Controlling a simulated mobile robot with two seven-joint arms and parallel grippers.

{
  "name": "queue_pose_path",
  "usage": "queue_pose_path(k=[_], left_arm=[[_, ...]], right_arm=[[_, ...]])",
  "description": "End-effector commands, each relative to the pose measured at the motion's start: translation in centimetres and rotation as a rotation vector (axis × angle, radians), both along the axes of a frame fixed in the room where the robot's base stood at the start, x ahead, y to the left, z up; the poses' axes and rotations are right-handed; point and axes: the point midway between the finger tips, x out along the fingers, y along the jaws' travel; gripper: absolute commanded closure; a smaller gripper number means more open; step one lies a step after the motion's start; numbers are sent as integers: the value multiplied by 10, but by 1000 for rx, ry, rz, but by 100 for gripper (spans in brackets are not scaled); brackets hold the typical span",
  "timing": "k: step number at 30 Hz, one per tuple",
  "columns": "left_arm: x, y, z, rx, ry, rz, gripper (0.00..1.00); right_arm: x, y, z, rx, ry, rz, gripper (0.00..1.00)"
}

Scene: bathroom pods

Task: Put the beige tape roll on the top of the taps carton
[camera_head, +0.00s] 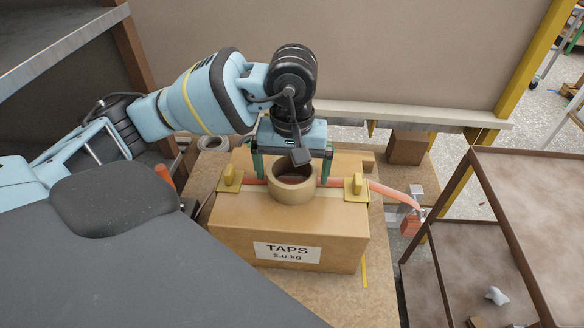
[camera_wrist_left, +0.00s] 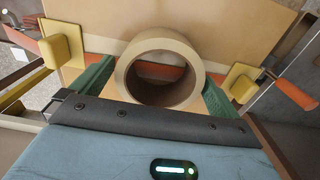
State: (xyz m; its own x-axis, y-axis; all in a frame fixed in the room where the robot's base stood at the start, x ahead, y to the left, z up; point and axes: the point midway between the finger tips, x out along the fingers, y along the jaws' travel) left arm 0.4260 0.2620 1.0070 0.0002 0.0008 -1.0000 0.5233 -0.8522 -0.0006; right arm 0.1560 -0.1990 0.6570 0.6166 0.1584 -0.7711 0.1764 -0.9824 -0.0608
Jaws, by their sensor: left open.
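The beige tape roll (camera_head: 293,194) lies flat on the top of the taps carton (camera_head: 230,226), near its middle. It also shows as a ring in the left wrist view (camera_wrist_left: 121,70). My left gripper (camera_head: 292,178) is over the carton and pointing down, open, with one green finger on each side of the roll. Both fingers also show in the left wrist view (camera_wrist_left: 155,88). Whether they touch the roll cannot be told. My right gripper is not in view.
An orange strap (camera_head: 385,190) crosses the carton top between two yellow clamps (camera_head: 230,180) (camera_head: 356,187). A small brown box (camera_head: 407,147) stands behind to the right. A grey ring (camera_head: 211,143) lies behind to the left. A brown metal shelf rack (camera_head: 530,165) stands at the right.

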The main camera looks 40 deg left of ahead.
Motion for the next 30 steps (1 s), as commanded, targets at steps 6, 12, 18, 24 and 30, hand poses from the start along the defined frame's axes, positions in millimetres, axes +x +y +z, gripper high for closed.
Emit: queue_pose_path(k=[6,12,18,24,30], left_arm=[[1,0,29,-2,-7,0,0],[1,-1,71,-1,-8,-1,0],[0,0,107,-1,-9,0,0],[0,0,121,-1,-3,-1,0],[0,0,122,-1,1,-1,0]], right_arm=[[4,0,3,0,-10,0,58],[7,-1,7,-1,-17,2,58],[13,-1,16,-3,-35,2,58],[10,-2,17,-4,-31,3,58],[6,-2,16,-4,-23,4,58]])
